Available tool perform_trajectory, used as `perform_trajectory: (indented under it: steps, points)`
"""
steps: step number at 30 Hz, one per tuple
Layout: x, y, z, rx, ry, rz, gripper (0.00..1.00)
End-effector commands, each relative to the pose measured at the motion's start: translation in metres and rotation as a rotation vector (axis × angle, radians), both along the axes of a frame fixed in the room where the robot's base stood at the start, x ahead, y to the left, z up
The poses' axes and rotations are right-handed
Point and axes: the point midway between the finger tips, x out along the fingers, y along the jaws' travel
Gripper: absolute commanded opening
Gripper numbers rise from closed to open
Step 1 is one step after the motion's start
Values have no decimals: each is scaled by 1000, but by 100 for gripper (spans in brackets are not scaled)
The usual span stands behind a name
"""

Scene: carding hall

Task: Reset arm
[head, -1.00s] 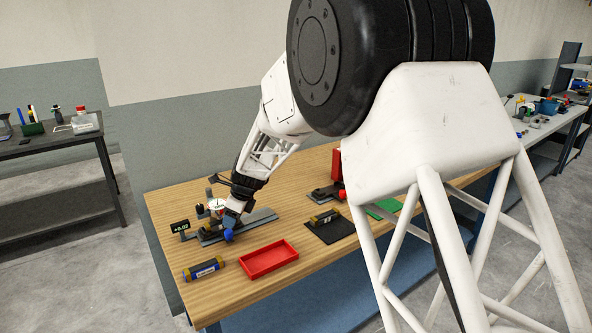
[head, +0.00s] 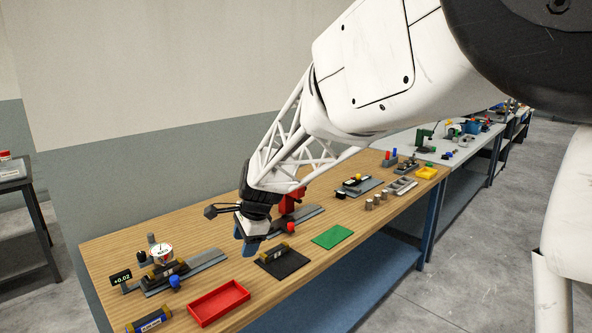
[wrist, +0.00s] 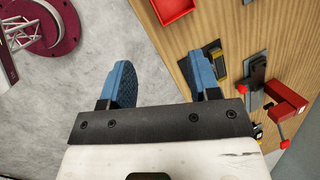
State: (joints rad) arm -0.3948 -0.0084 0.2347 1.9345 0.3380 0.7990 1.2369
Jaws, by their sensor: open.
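My gripper (head: 249,246) hangs over the wooden bench in the head view, behind and left of the black mat. In the wrist view its blue fingers (wrist: 162,85) are spread wide with nothing between them; grey floor and the bench edge show beyond. The gauge stand with its white dial (head: 162,253) is to the left of my gripper. A dark, yellow-banded cylinder (head: 166,270) sits in that fixture, beside a blue knob (head: 175,282). The small display (head: 121,277) reads +0.02.
A red tray (head: 218,303) lies near the front edge. A similar cylinder (head: 150,320) lies left of it; another (head: 277,254) is on the black mat (head: 282,264). A red-bodied fixture (head: 290,200) stands close behind my gripper. A green mat (head: 332,236) lies to the right.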

Motion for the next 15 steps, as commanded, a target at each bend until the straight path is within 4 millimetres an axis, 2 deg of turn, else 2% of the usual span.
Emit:
perform_trajectory:
  steps: [3, 15]
  points:
    - [-19, -34, 15, -24, -38, 66, 56]
    - [-91, -132, 46, -123, -147, 309, 56]
